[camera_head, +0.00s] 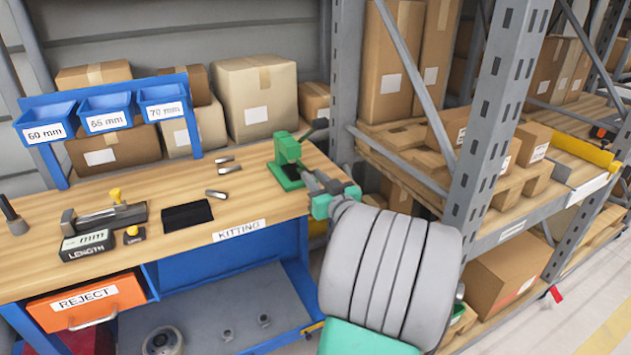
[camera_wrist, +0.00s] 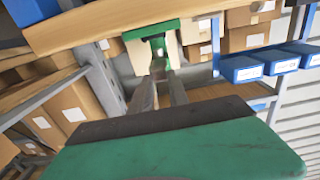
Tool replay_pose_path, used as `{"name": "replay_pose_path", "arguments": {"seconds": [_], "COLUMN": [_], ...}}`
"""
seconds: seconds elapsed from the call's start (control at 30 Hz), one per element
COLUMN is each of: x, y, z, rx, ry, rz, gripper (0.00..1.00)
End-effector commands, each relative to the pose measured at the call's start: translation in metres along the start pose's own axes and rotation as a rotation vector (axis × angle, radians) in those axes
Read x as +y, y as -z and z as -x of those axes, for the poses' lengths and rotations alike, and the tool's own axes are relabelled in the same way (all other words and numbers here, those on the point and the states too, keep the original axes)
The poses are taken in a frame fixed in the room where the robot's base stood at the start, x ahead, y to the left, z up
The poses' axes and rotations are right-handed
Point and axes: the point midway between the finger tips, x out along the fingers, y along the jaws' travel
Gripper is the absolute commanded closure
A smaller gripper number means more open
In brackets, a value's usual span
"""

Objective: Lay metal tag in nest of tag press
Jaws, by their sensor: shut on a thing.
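The green tag press (camera_head: 288,152) stands at the right end of the workbench, its dark lever pointing up and right. It also shows upside down at the top of the wrist view (camera_wrist: 158,28). My gripper (camera_head: 308,176) is close to the right side of the press, fingers pointing towards it. In the wrist view my gripper's fingers (camera_wrist: 160,72) reach up to the press and are shut on the metal tag. The tag is too small and hidden by the fingers to make out clearly. The nest is hidden too.
Several short metal pieces (camera_head: 230,168) lie left of the press. A black mat (camera_head: 187,215), a length gauge (camera_head: 88,244) and a measuring fixture (camera_head: 105,216) are further left. Blue bins (camera_head: 106,113) stand behind. A grey rack upright (camera_head: 490,110) rises to the right of my arm.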

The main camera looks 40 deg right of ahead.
Motion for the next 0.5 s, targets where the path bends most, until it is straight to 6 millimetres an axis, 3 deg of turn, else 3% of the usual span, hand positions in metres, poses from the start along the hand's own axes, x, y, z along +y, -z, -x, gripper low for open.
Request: {"name": "replay_pose_path", "arguments": {"seconds": [0.03,0.33,0.5], "x": [0.000,-0.001,-0.001], "y": [-0.010,-0.035,-0.030], "z": [-0.002,-0.014,-0.031], "rx": [0.000,0.000,0.000], "ry": [0.001,0.001,0.003], "rz": [0.001,0.000,0.000], "gripper": [1.00,1.00,1.00]}}
